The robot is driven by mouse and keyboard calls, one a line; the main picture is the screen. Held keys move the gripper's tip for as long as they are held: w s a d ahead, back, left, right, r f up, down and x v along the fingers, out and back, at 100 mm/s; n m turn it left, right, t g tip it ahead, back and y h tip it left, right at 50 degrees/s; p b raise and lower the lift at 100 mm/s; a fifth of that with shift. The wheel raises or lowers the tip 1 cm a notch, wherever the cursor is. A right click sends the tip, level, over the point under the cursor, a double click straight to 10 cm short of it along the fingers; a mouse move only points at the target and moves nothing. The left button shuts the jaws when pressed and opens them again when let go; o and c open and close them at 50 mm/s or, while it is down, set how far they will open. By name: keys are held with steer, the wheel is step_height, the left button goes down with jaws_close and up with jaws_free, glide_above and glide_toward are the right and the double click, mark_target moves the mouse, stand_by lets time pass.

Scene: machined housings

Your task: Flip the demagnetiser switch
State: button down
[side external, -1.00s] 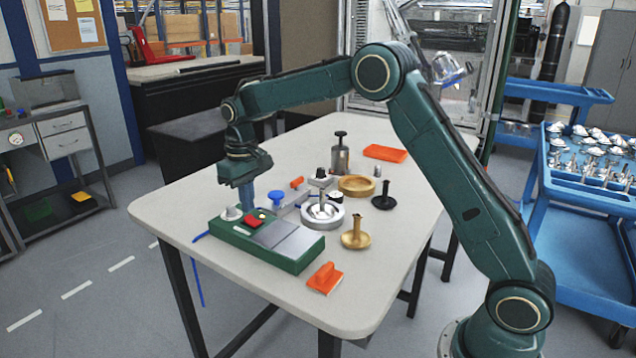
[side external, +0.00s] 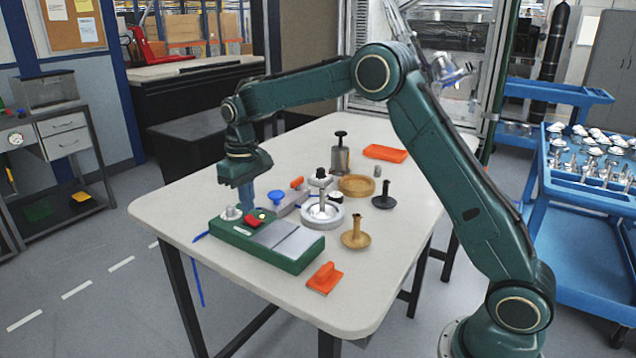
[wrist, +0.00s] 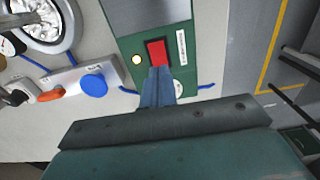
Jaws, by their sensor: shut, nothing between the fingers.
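The demagnetiser is a green box (side external: 300,262) with a grey top plate (side external: 290,240), lying on the table. Its red switch (side external: 254,220) is on the end of the top beside a pale round knob (side external: 231,213). In the wrist view the red switch (wrist: 157,52) has a small bright round lamp (wrist: 137,59) to its left and a white label to its right. My gripper (wrist: 158,73) is shut and empty, its blue-grey fingers pointing down at the switch's near edge. I cannot tell whether the tips touch it. The fingers (side external: 248,208) hide part of the box end.
A blue knob (side external: 276,198) on a grey fixture stands just behind the box. A ring-shaped metal housing (side external: 322,214), brass and black parts, and an orange block (side external: 325,278) stand to the right. A blue cable runs off the table's left edge. The table's front is mostly clear.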

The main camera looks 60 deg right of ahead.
mark_target(251, 219)
steer(key=shift+f, duration=1)
stand_by(1.1)
steer(key=shift+r, duration=3.55)
steer(key=s+a+r+t, duration=0.15)
steer(key=s+r, duration=0.35)
steer(key=s, duration=0.5)
steer(key=s+d+r+t, duration=0.1)
steer(key=s+r+t, duration=0.1)
steer(key=s+r, duration=0.5)
steer(key=s+f+t, duration=0.1)
steer(key=s+f, duration=0.2)
steer(key=s, duration=0.6)
steer(key=s+a+f+t, duration=0.1)
steer(key=s+f, duration=0.2)
steer(key=s, duration=0.7)
steer(key=shift+s+f, duration=0.15)
steer(key=shift+f, duration=0.15)
